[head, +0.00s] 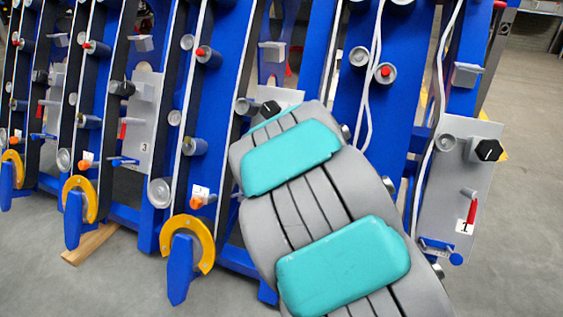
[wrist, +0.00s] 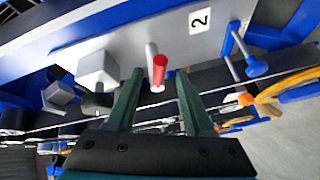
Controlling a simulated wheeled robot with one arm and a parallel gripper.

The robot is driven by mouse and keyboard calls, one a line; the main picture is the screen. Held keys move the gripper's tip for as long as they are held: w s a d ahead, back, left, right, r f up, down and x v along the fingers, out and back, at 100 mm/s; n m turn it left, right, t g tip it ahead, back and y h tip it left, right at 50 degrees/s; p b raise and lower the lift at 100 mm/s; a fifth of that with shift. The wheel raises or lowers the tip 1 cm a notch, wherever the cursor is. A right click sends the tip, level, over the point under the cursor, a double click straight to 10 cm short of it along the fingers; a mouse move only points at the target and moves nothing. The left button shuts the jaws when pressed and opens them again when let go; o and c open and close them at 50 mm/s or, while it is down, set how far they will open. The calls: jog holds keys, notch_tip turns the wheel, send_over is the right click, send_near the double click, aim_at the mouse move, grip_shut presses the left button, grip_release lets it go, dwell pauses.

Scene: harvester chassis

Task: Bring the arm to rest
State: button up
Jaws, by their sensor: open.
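My arm (head: 300,205), grey with teal pads, stretches up from the bottom of the head view. It hides the middle of the chassis, and my gripper is out of sight there. In the wrist view my gripper (wrist: 158,88) shows two dark green fingers spread apart with nothing held between them. A red-tipped lever (wrist: 159,70) on a grey panel (wrist: 150,40) marked 2 appears between the fingertips in the picture. I cannot tell how far beyond them it is.
A grey block with a black knob (wrist: 97,85) sits left of the fingers. A blue handle (wrist: 252,65) sits to the right. Blue chassis ribs (head: 225,75) with yellow hooks (head: 203,232) fill the left. Panel 1 (head: 455,190) stands at right. Grey floor (head: 520,230) is clear at far right.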

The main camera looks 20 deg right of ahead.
jog(key=shift+d, duration=0.1)
jog(key=s+d+m+g+h, duration=0.2)
jog(key=s+d+m+g, duration=0.15)
jog(key=s, duration=0.55)
jog(key=s+d+m+g+h, duration=0.1)
jog(key=s+d+m+g, duration=0.2)
jog(key=s, duration=0.7)
jog(key=s+a+m+g+y, duration=0.1)
jog(key=s+a, duration=0.3)
jog(key=s, duration=0.5)
jog(key=s+a+m+g+y, duration=0.1)
jog(key=s+a+g, duration=0.3)
jog(key=s, duration=0.6)
jog(key=s+a+f+m+g+y, duration=0.1)
jog(key=s+a+g, duration=0.2)
jog(key=s, duration=0.7)
jog(key=shift+a, duration=0.7)
